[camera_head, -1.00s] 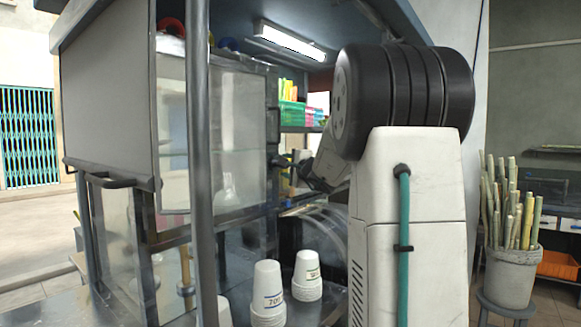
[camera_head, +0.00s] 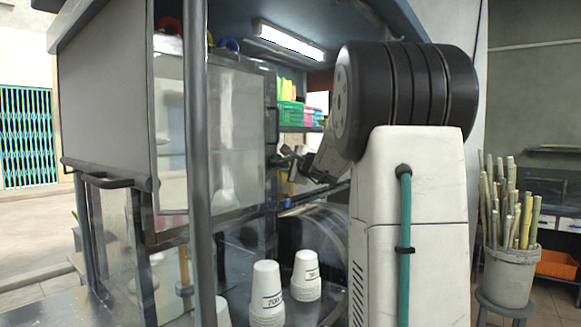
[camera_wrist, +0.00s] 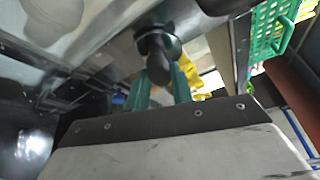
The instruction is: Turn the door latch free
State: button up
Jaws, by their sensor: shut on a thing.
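The door latch is a dark rounded knob (camera_wrist: 158,68) on a round collar, seen at the top centre of the wrist view. The teal fingers of my gripper (camera_wrist: 167,82) are shut on the knob, one on each side of it. In the head view my gripper (camera_head: 284,158) is at the right edge of the glass door (camera_head: 238,140), partly hidden by my arm. The latch is too small and covered there to tell its angle. The door looks closed against its frame.
White cup stacks (camera_head: 306,277) stand on the counter below my arm. A grey post (camera_head: 200,180) rises in front of the cabinet. A green basket (camera_head: 291,113) sits on a shelf behind my gripper. A pot of cane (camera_head: 511,270) stands on a stool at the right.

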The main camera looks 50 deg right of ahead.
jog(key=m+g+y, duration=0.1)
jog(key=m, duration=0.2)
jog(key=shift+a+r, duration=0.15)
jog(key=m+y, duration=0.1)
jog(key=m, duration=0.1)
jog(key=shift+r+m+g+y, duration=0.1)
jog(key=shift+m+g+y, duration=0.2)
jog(key=shift+g, duration=0.1)
jog(key=m+y, duration=0.2)
jog(key=m, duration=0.1)
jog(key=shift+r+g, duration=0.15)
jog(key=shift+g, duration=0.15)
jog(key=shift+d+m+y, duration=0.25)
jog(key=shift+m+y, duration=0.55)
jog(key=shift+m, duration=0.3)
jog(key=o, duration=1)
